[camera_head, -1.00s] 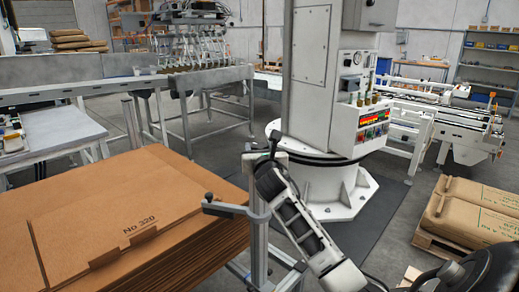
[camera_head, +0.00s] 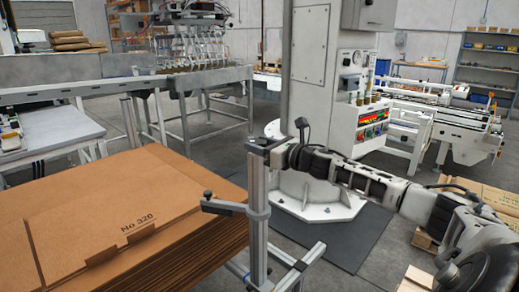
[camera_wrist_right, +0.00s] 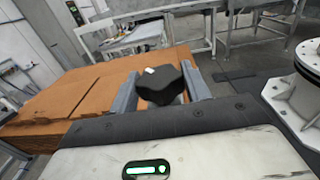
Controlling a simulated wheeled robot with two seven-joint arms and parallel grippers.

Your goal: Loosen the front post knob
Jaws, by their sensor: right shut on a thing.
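The front post (camera_head: 259,200) is an upright grey metal post at the right corner of the cardboard stack, with a clamp and a dark-tipped side arm (camera_head: 225,206) partway up. My right gripper (camera_head: 266,147) is at the top of this post, its arm reaching in from the right. In the right wrist view, a black faceted knob (camera_wrist_right: 160,86) with a small white mark sits between my two grey fingers, which are shut on it. In the head view the knob is mostly hidden by the gripper. My left gripper is not in view.
Flat brown cardboard sheets marked "No 320" (camera_head: 110,205) are stacked left of the post. A white machine column (camera_head: 312,90) on a round base stands behind it. Dark floor matting (camera_head: 345,245) is clear.

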